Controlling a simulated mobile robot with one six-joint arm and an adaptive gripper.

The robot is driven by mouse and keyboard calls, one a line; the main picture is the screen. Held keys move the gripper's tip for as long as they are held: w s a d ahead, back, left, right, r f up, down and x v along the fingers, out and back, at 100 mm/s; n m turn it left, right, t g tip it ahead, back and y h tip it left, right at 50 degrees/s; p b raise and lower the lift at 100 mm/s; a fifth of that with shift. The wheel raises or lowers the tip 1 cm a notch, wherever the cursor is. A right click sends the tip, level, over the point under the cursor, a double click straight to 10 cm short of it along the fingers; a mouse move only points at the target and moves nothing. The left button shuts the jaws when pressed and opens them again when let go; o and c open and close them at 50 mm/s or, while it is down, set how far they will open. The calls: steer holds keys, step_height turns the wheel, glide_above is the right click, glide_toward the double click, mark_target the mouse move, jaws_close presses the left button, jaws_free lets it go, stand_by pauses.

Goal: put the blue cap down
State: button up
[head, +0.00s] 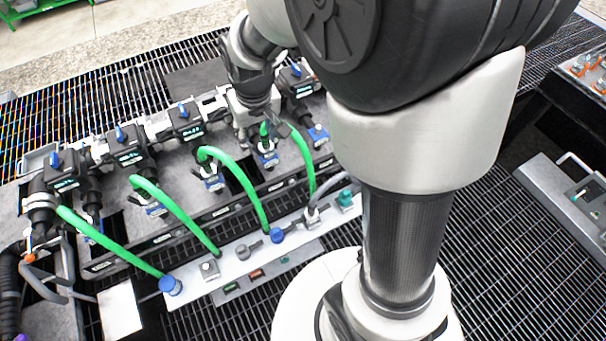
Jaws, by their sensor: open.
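My gripper (263,131) is at the fourth station of the manifold, pointing down. Its fingers are apart around or just beside a green piece, and I cannot see whether they touch it. A round blue cap-like piece (277,236) sits on the pale strip in front of the manifold, at the lower end of a green hose. Another round blue piece (170,285) sits at the strip's left end, also at a hose end. I cannot tell which one is the blue cap, and I see no blue cap held. My wrist partly hides the gripper.
Several green hoses, such as the left one (110,243), arch from the manifold to the pale strip (225,266). Valves with blue handles (119,133) line the back. A grey round piece (243,252) lies near the middle blue one. Grating floor surrounds the bench.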

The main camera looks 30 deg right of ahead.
steer(key=s+r+t, duration=0.1)
steer(key=s+r, duration=0.5)
steer(key=s, duration=0.4)
steer(key=s+r+t, duration=0.1)
steer(key=s+r, duration=0.4)
steer(key=s, duration=0.6)
steer(key=shift+s+r, duration=0.25)
steer(key=shift+r, duration=0.1)
steer(key=shift+f+b, duration=0.9)
